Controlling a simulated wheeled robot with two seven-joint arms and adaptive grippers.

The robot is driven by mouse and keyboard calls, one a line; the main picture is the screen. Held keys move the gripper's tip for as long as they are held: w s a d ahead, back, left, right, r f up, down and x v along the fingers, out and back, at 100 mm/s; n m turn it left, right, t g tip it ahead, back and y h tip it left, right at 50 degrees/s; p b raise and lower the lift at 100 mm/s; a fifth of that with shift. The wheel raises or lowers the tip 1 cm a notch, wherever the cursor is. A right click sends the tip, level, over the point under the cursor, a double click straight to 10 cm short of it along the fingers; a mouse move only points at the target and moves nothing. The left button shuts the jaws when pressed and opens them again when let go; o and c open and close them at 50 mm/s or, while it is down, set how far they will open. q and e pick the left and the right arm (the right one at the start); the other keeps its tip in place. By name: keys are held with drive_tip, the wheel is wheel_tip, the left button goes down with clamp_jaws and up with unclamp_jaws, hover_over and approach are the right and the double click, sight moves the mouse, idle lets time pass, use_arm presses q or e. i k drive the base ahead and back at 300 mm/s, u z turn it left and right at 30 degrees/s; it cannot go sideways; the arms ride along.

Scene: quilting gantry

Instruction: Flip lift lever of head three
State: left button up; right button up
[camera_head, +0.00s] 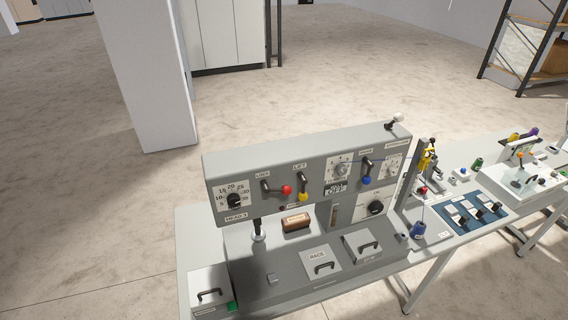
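The grey head unit (225,168) stands on the table and carries a label reading HEAD 3 (236,217) at the lower left of its front panel. The lift lever (303,183), under a LIFT label, has a yellow knob that hangs down. Just left of it, a lever with a red knob (286,190) points right and slightly down, its knob close to the yellow one. A lever with a blue knob (367,181) hangs down farther right. Neither of my grippers is in view.
A dial (234,200) sits at the panel's left, with an OFF display (335,189) near its middle. Below are handled covers (322,263) and a brown block (296,220). A blue switch panel (468,212) lies to the right. A white pillar (150,75) stands behind; open floor surrounds it.

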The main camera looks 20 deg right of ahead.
sight(303, 195)
drive_tip(key=u, duration=1.95)
drive_tip(key=k, duration=1)
drive_tip(key=z, duration=1.9)
